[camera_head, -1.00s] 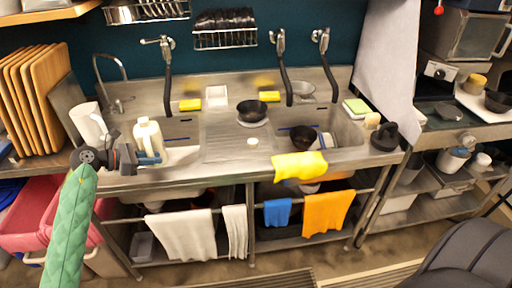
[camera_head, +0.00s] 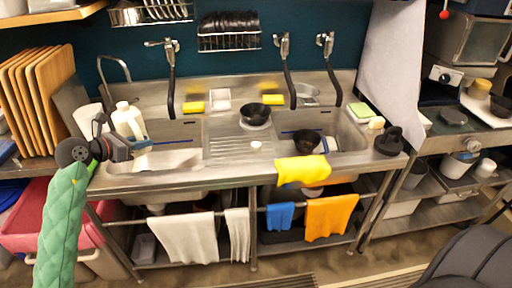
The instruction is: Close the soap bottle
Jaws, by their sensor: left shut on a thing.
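The soap bottle (camera_head: 125,119), a pale bottle with a handle, is at the left sink, slightly tilted. My left gripper (camera_head: 143,147) comes in from the left and is shut on the bottle's lower part; the fingers are small and partly hidden. A small round white piece (camera_head: 256,146), which looks like a cap, lies on the ribbed drainboard (camera_head: 222,150) between the sinks, apart from the bottle. The bottle's mouth is too small to make out. My right gripper is not in view.
A white jug (camera_head: 88,118) stands behind my left wrist. A black bowl (camera_head: 255,111) sits at the back of the drainboard, and another dark bowl (camera_head: 306,140) is in the right sink. A yellow cloth (camera_head: 301,170) hangs over the front edge. The drainboard's front is mostly clear.

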